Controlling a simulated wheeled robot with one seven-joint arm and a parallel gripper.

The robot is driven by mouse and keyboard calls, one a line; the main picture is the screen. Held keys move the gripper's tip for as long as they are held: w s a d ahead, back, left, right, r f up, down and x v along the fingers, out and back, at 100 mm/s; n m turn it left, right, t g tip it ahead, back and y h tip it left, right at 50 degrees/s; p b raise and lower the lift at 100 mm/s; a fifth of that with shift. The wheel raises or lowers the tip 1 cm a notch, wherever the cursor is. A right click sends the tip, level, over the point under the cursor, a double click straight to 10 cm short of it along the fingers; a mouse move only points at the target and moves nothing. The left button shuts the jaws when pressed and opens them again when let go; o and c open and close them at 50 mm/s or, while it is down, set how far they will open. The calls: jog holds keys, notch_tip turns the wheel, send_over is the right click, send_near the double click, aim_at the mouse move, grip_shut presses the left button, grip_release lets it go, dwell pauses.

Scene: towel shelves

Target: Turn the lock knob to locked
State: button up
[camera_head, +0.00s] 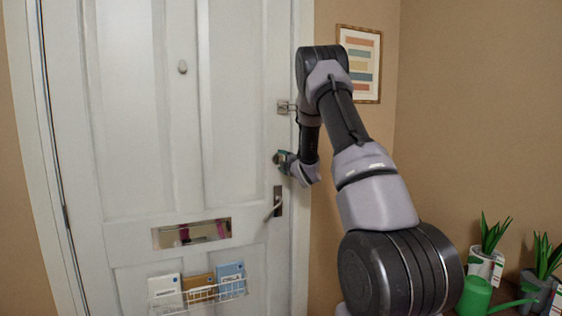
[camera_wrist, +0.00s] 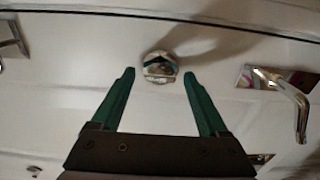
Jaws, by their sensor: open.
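The lock knob (camera_wrist: 160,68) is a small round shiny metal knob on the white door (camera_head: 130,110). In the wrist view it sits just beyond and between the tips of my gripper (camera_wrist: 158,75). The green fingers are open, one to each side of the knob, with nothing between them. In the head view my gripper (camera_head: 281,158) is at the door's right side, above the door handle (camera_head: 277,204), and largely covers the knob. I cannot tell whether the fingertips touch the door or which way the knob is turned.
The lever handle also shows in the wrist view (camera_wrist: 290,95), right of the knob. A metal latch (camera_head: 285,107) is above my gripper. A mail slot (camera_head: 192,233) and wire basket (camera_head: 200,294) with papers are lower on the door. Potted plants (camera_head: 487,262) and a green watering can (camera_head: 478,295) stand at right.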

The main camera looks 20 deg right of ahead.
jog(key=shift+w, duration=0.45)
grip_shut()
jog(key=shift+r+m, duration=0.15)
jog(key=shift+m, duration=8.75)
